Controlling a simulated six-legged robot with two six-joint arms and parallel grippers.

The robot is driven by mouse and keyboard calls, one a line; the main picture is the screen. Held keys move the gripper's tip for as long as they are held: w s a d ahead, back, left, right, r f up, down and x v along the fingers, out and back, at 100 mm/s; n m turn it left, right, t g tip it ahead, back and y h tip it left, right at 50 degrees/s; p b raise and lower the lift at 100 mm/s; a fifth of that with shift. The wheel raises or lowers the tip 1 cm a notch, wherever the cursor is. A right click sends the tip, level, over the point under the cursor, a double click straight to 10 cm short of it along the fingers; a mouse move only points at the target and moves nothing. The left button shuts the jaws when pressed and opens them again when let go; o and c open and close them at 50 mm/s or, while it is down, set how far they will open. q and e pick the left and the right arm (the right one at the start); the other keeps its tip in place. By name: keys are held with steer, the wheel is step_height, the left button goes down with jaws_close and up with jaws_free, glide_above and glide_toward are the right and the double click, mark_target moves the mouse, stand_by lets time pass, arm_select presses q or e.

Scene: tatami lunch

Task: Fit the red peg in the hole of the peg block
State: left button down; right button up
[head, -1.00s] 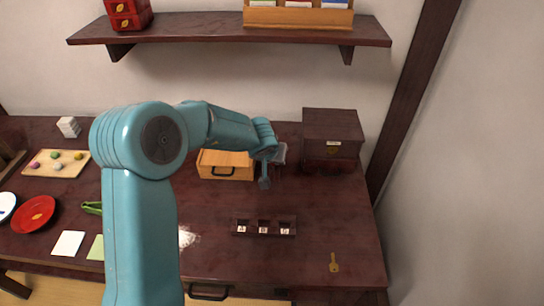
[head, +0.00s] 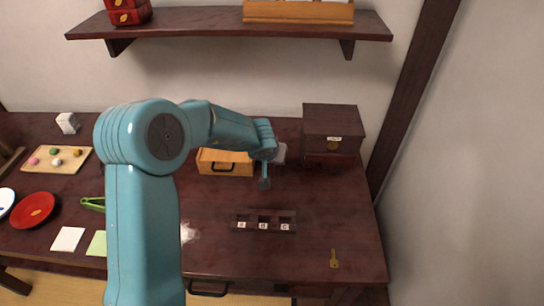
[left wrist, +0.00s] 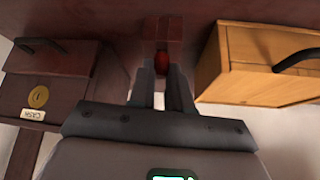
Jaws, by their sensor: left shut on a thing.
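My left gripper (left wrist: 160,90) is shut on the red peg (left wrist: 161,62). In the left wrist view the peg's rounded red end shows between the two dark fingers. A dark reddish-brown block (left wrist: 172,27) shows just beyond the peg; it may be the peg block, but I cannot make out its hole or whether the peg touches it. In the head view the left gripper (head: 265,183) points down over the table between the wooden drawer box and the dark cash box, and the peg cannot be made out there. My right gripper is not in view.
The orange drawer box (head: 225,162) stands beside the gripper, and the dark cash box (head: 332,125) at its right. A dark tray with lettered compartments (head: 263,222) lies in front. A key (head: 334,258) lies front right. A red plate (head: 33,210) is at left. A shelf (head: 230,24) hangs above.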

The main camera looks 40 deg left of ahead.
arm_select(q)
steer(key=shift+f, duration=0.25)
steer(key=c, duration=1)
jaws_free()
steer(key=shift+p+v, duration=3.9)
steer(key=shift+v, duration=4.25)
